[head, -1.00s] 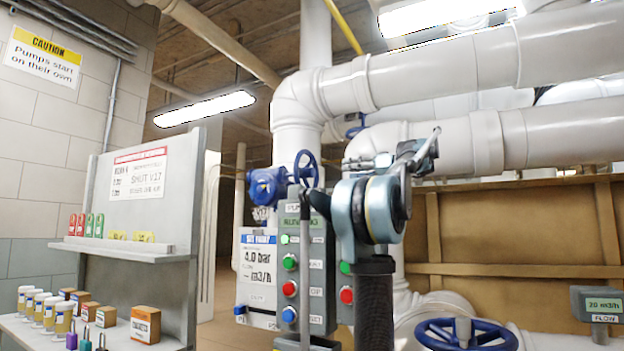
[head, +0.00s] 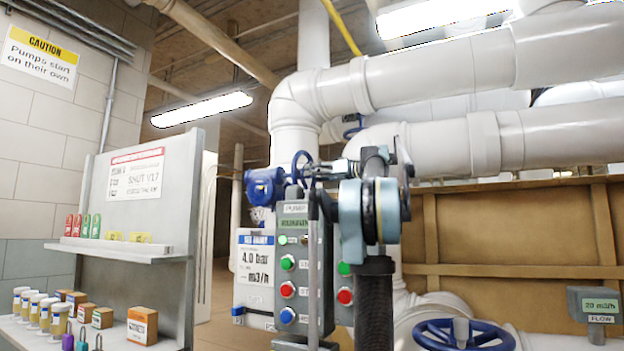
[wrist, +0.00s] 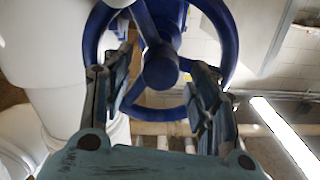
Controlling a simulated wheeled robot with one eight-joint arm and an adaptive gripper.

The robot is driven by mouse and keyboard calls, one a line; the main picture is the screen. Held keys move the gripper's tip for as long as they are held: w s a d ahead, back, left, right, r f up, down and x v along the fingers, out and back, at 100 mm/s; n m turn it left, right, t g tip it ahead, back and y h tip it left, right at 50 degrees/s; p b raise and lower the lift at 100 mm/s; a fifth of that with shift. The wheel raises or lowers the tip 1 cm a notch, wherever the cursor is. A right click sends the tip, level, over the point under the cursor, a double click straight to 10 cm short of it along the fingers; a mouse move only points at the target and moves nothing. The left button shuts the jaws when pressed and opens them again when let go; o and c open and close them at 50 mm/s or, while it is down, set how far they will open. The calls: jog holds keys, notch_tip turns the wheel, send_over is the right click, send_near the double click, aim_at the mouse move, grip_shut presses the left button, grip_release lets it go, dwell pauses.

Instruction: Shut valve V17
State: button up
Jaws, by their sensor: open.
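A blue handwheel (head: 303,168) sits on a blue valve body (head: 264,187) on the white pipe, left of my arm. My gripper (head: 318,172) is beside this wheel in the head view, partly hidden by my arm. In the wrist view the wheel (wrist: 161,68) fills the top middle, with hub and spokes facing me. My gripper (wrist: 160,78) is open there, its two fingers apart on either side of the hub. I cannot tell whether they touch the wheel. No V17 tag is readable on the valve. A board sign (head: 136,174) reads "SHUT V17".
A second blue handwheel (head: 463,334) is at the lower right, near a flow display (head: 597,304). Grey pump button boxes (head: 295,265) stand below the valve. A shelf (head: 110,250) with bottles, boxes and padlocks stands left. Large white pipes (head: 440,75) run overhead.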

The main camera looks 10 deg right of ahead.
jog(key=shift+x, duration=0.85)
jog(key=c, duration=1.3)
jog(key=shift+d, duration=0.2)
jog(key=shift+s+a, duration=0.1)
jog(key=shift+a, duration=0.15)
jog(key=shift+a, duration=0.1)
